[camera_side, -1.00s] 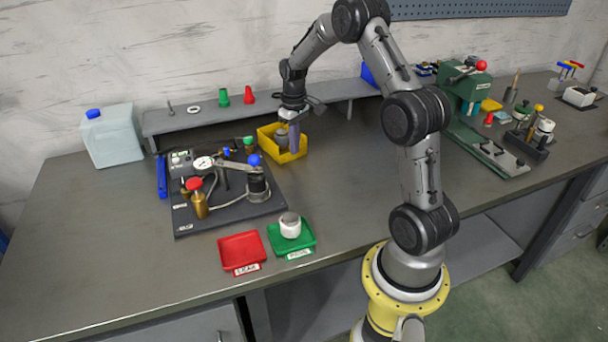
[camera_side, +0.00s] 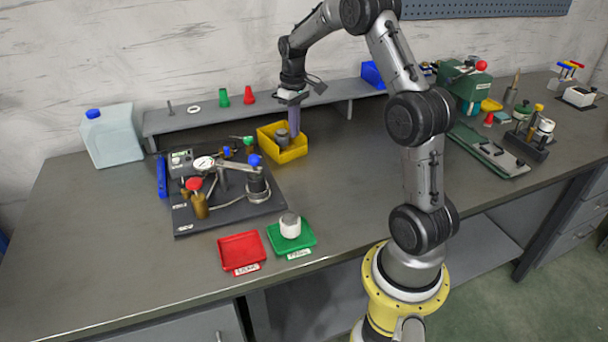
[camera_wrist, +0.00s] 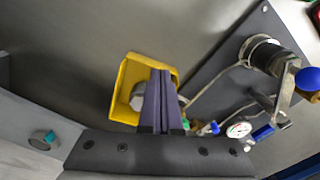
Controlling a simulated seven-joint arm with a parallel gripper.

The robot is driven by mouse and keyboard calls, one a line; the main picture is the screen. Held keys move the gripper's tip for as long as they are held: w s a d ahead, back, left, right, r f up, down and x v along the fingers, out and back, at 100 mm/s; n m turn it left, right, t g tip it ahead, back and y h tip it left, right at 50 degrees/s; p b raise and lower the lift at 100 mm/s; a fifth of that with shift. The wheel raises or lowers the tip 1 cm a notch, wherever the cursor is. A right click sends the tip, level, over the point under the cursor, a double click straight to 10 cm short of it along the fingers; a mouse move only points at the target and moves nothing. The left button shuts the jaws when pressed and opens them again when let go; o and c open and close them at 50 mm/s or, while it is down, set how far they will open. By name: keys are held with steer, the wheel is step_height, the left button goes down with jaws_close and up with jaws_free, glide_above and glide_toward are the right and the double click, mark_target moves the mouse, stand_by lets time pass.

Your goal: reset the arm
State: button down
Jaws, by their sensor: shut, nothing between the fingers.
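My gripper (camera_side: 294,121) hangs above the yellow bin (camera_side: 292,154) at the middle back of the bench, fingers pointing down. In the wrist view its purple fingers (camera_wrist: 161,92) are shut against each other with nothing between them. A grey part (camera_side: 281,137) sits in the yellow bin, apart from the fingers as far as I can tell. In the wrist view the fingers partly cover the bin (camera_wrist: 122,100) and the grey part (camera_wrist: 137,97).
Left of the bin stands a black test plate (camera_side: 222,215) with a gauge, valves and a blue-knobbed lever. In front lie a red tray (camera_side: 241,250) and a green tray (camera_side: 305,240) holding a white-grey part (camera_side: 290,226). A grey shelf (camera_side: 215,116) runs behind. A green press (camera_side: 460,90) stands right.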

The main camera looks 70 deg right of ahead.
steer(key=shift+r, duration=0.15)
steer(key=w+a+r+n+t+h, duration=0.1)
steer(key=w+a+r+n+t, duration=0.1)
steer(key=a+r, duration=0.8)
steer(key=s+a+r+n+t, duration=0.2)
steer(key=s+a+r, duration=0.45)
steer(key=a, duration=0.25)
steer(key=s+a+r+t, duration=0.1)
steer(key=s+a+t, duration=0.1)
steer(key=s+a, duration=0.6)
steer(key=s+f+m+y, duration=0.1)
steer(key=s+f, duration=0.5)
steer(key=s, duration=0.2)
steer(key=shift+s+a, duration=0.15)
steer(key=shift+a, duration=0.05)
